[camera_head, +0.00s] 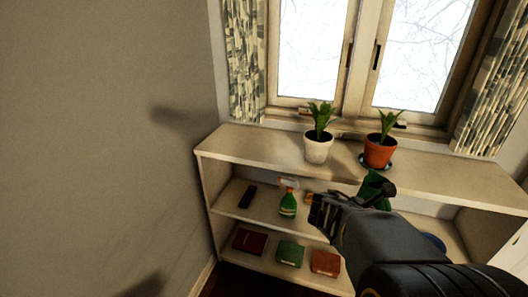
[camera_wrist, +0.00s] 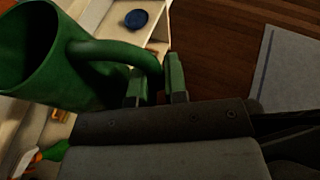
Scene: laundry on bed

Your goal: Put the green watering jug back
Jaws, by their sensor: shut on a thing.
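The green watering jug (camera_wrist: 62,60) fills the left of the wrist view, with its open mouth at the far left and its handle reaching between my gripper's fingers. My gripper (camera_wrist: 157,82) is shut on the handle. In the head view the jug (camera_head: 374,187) shows only in part above and behind my gripper (camera_head: 322,212), just in front of the shelf unit (camera_head: 235,139). My arm hides the rest of it. The jug appears held off any surface.
A white pot (camera_head: 318,150) and a terracotta pot (camera_head: 380,154) with plants stand on the top board. A green spray bottle (camera_head: 288,204) and a dark object (camera_head: 248,196) are on the middle shelf, with several books below. The top board's left end is clear.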

